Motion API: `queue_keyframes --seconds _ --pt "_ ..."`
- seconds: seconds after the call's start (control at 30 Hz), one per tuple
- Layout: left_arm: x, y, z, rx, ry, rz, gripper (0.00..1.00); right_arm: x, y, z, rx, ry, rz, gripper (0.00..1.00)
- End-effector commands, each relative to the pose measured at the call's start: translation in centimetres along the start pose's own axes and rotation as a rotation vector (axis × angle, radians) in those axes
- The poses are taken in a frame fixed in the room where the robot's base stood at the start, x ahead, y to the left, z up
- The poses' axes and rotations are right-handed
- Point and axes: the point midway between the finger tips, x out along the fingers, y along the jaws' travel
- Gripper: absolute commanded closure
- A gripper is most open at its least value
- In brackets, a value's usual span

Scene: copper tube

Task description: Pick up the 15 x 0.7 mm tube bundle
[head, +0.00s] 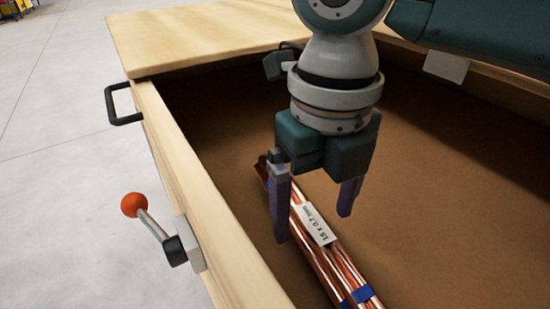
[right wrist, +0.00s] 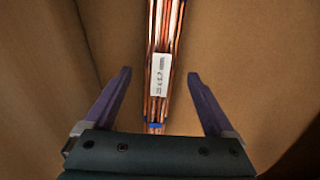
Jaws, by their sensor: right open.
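The copper tube bundle (head: 328,264) lies on the floor of a wooden drawer. It carries a white label reading 15 x 0.7 mm (head: 314,224) and blue bands (head: 362,294). My right gripper (head: 312,225) points down above the bundle, with one finger on each side of it in the picture. It is open and empty. In the right wrist view the bundle (right wrist: 164,40) runs lengthwise between the open fingers (right wrist: 160,75), apart from both. The bundle's near end runs out of the head view at the bottom. My left gripper is not in view.
The drawer's left wall (head: 190,165) stands close to the gripper. Outside it are a black handle (head: 118,105) and a lever with an orange knob (head: 134,205). A pale wooden top (head: 200,38) lies behind. The drawer floor to the right (head: 450,190) is bare.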

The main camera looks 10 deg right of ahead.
Motion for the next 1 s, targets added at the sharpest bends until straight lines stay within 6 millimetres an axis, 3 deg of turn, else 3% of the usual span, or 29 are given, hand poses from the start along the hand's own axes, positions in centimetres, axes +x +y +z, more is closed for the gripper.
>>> queue_keyframes --seconds 0.03,0.13,0.4,1.0 --pt "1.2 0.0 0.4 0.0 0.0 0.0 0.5 1.6 -0.1 -0.1 0.001 0.002 0.0 0.11" --pt "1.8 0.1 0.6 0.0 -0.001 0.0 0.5 2.8 -0.1 -0.1 0.001 0.002 0.0 0.11" --pt "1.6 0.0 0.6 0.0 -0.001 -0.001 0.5 2.7 -0.1 -0.1 0.0 -0.001 0.0 0.13" --pt "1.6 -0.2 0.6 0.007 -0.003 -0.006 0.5 2.7 -0.1 -0.1 0.001 -0.001 0.0 0.81"
